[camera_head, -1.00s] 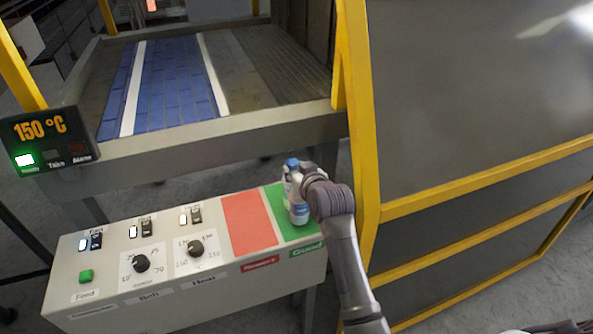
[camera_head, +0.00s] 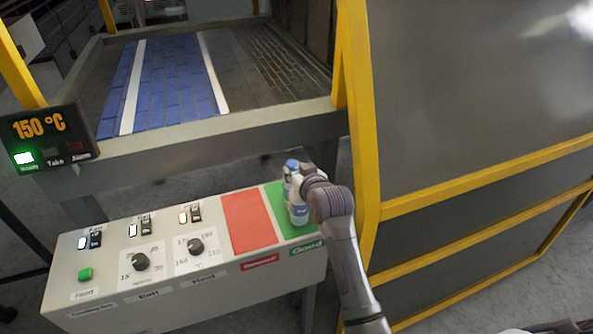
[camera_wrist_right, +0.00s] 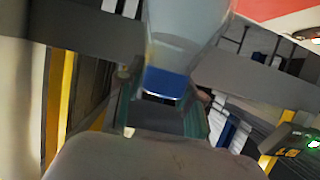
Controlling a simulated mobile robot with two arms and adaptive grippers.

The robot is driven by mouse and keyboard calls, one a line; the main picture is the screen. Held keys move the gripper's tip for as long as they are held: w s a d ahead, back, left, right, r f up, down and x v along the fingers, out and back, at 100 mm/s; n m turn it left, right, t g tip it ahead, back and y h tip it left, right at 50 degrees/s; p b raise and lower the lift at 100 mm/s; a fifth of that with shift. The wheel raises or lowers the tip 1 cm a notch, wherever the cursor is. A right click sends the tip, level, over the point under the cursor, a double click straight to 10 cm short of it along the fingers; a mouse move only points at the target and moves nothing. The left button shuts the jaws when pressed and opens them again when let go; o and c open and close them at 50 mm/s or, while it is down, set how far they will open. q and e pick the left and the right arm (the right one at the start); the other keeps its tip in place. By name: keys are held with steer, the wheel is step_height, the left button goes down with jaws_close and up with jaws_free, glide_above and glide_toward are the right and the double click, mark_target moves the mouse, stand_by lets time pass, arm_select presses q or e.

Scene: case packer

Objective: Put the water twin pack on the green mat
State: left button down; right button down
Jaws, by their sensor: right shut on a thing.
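The water twin pack (camera_head: 299,212), pale bottles with blue caps and blue labels, stands upright at the green mat (camera_head: 282,228) marked Good. I cannot tell whether its base touches the mat. My right gripper (camera_head: 297,184) is shut on the pack from the right and hides part of it. My left gripper is not in view.
A red mat (camera_head: 248,222) marked Rework lies left of the green mat on the grey control box (camera_head: 180,300), with knobs and switches further left. The conveyor (camera_head: 170,85) is behind. A yellow-framed guard (camera_head: 365,190) stands close on the right.

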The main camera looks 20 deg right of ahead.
steer(key=c, duration=0.7)
jaws_free()
steer(key=shift+r, duration=0.1)
steer(key=shift+s+f, duration=0.1)
steer(key=shift+f, duration=0.1)
steer(key=v, duration=1.2)
steer(key=shift+r, duration=0.2)
steer(key=shift+p+v, duration=2.3)
steer(key=shift+v, duration=1.7)
